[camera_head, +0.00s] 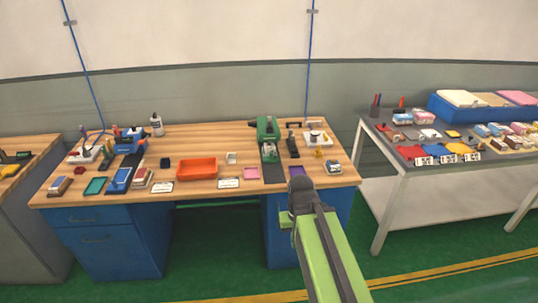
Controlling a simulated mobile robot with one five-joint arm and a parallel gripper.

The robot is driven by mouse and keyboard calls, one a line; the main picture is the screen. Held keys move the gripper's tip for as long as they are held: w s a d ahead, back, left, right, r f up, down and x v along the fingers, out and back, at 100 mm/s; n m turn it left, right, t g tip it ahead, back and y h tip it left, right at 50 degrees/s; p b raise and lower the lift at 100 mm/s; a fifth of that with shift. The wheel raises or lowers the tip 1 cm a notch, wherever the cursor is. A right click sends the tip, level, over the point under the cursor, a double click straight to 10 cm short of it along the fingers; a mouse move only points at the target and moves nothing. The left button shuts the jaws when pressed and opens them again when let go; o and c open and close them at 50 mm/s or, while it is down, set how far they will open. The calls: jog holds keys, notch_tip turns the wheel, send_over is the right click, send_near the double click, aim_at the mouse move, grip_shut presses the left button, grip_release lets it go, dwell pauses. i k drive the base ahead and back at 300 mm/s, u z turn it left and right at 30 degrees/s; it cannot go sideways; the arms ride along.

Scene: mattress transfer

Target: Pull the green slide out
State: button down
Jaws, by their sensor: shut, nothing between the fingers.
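A green machine (267,130) stands at the back of the wooden workbench, right of its middle. A dark flat strip (273,172) runs from its foot toward the front edge. A green part sits low in the machine, but I cannot tell at this size whether it is a separate slide. My gripper (301,184) is the dark end of my green arm, over the bench's front edge, in front and to the right of the machine. It is shut and empty, apart from the machine. My wrist hides most of its fingers.
An orange tray (197,177) lies left of the machine, near a pink pad (251,173) and white labels. A dark upright device (293,146) stands close on the machine's right. A grey table (398,160) with a blue bin (440,113) stands farther right.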

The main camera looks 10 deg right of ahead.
aim_at(271, 157)
jog(key=u, duration=0.05)
jog(key=i, duration=0.9)
jog(key=u, duration=4.6)
jog(key=i, duration=0.1)
jog(key=z, duration=2.2)
jog(key=k, duration=0.9)
jog(key=z, duration=0.8)
jog(key=i, duration=1)
jog(key=u, duration=0.15)
